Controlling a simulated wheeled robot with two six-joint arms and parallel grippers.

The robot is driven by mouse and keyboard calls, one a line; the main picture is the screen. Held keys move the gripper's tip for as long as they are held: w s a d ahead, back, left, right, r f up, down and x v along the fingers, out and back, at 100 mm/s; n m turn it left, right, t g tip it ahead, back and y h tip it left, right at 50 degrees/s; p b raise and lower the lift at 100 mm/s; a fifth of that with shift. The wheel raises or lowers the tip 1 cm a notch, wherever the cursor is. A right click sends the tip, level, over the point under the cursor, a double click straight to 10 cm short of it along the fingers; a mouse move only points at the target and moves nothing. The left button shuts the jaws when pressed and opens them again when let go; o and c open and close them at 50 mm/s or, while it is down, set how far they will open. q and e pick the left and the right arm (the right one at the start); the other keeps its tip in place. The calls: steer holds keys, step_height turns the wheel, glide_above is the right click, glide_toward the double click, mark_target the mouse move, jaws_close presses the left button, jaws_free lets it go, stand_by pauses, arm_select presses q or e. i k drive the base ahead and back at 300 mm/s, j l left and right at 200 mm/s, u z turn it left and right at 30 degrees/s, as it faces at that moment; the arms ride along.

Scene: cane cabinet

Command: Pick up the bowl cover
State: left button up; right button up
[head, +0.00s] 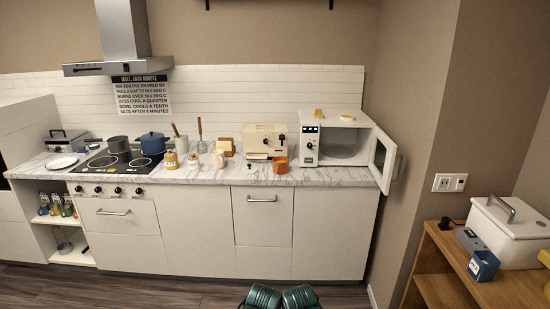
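I cannot clearly pick out a bowl cover at this size. A small orange bowl or cup (280,165) stands on the marble counter, in front of the microwave's left edge. A small yellow item (318,113) and a flat pale item with yellow on it (347,117) lie on top of the white microwave (308,145); either might be a cover, but I cannot tell. Two teal parts of my own arms show at the bottom edge. Neither gripper's fingers are in view.
The microwave door (384,160) stands open to the right. A cream appliance (265,140), jars, a blue pot (153,143) and a white plate (62,161) occupy the counter and hob. A wooden shelf (440,240) holds a white lidded box (508,230). Floor before the cabinets is clear.

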mark_target(249, 170)
steer(key=i, duration=0.95)
steer(key=i+z, duration=0.1)
steer(key=i, duration=0.8)
steer(key=i+z, duration=0.2)
steer(key=i, duration=0.25)
steer(key=i+j+z, duration=0.15)
steer(key=i, duration=0.3)
